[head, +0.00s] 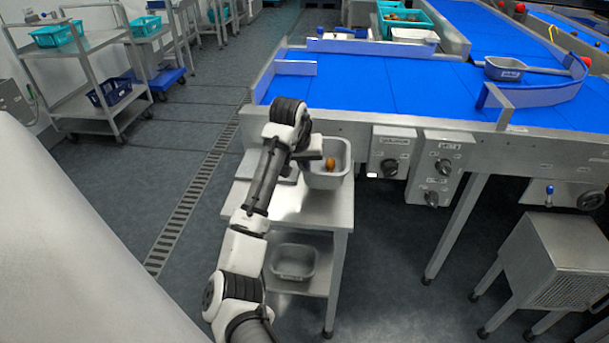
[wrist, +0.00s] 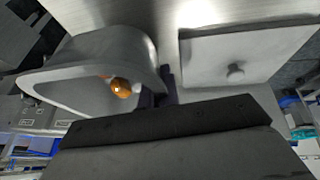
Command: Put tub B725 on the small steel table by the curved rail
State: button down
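A grey tub (head: 343,179) with one orange-brown date (head: 330,163) in it is at the top of a steel table (head: 318,208) in front of the belt. No readable number shows on it. My gripper (head: 303,152) is at its left wall. In the wrist view the tub (wrist: 75,72) is at left, and the dark fingers of my gripper (wrist: 158,92) are close together on either side of its wall, seemingly shut on it. Whether the tub is lifted is unclear.
A flat grey lid or scale with a knob (wrist: 235,72) lies beside the tub. Another grey tub (head: 293,262) stands on the lower shelf. Control boxes (head: 444,165) hang from the belt frame. A steel cabinet (head: 560,255) stands at right; the floor between is clear.

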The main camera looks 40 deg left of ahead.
jog(key=shift+f, duration=2.1)
jog(key=shift+f, duration=0.15)
jog(key=c, duration=1.6)
grip_release()
jog(key=shift+c, duration=0.2)
